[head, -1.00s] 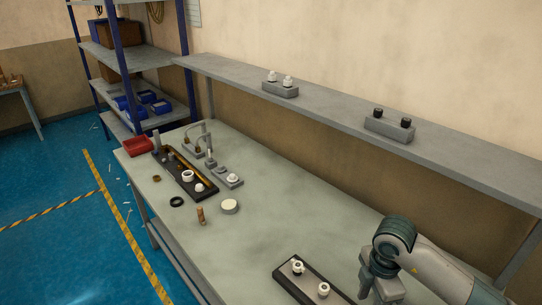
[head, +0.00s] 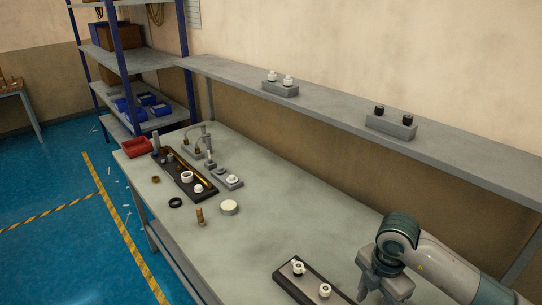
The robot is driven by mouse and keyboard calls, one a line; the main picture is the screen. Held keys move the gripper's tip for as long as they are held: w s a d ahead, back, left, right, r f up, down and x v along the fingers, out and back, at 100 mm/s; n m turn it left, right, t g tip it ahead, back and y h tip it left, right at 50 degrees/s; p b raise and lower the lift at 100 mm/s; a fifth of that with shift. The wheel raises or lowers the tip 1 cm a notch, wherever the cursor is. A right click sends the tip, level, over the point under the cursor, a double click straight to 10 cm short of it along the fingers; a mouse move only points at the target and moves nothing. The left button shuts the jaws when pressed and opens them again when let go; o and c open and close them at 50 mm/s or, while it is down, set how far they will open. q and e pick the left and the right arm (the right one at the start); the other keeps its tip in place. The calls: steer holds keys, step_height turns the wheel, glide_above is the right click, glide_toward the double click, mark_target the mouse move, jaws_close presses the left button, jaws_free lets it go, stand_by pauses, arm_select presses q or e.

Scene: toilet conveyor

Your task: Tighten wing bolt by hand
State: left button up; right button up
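A dark tray (head: 311,283) lies at the near edge of the bench, partly cut off by the bottom of the head view. Two small white fittings stand on it, one further back (head: 298,267) and one nearer (head: 324,290). Their shape is too small to tell whether either is the wing bolt. My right gripper (head: 381,291) points down just right of the tray, apart from both fittings. Its fingertips are low in the frame and their opening is unclear. I see nothing held in it. My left gripper is not in view.
The grey bench (head: 262,236) is clear in its middle. At its far end are a long black tray (head: 205,192) of parts, a red bin (head: 137,147), a round white-topped piece (head: 229,207) and a brown peg (head: 200,216). A raised shelf (head: 335,108) runs along the wall.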

steer(key=shift+n, duration=0.5)
steer(key=shift+b, duration=0.3)
steer(key=shift+f+n+b, duration=0.1)
steer(key=shift+n+b, duration=1.3)
steer(key=shift+n, duration=0.4)
steer(key=shift+n+b, duration=0.3)
steer(key=shift+n, duration=0.1)
steer(key=shift+f, duration=0.1)
steer(key=shift+f+b, duration=1.55)
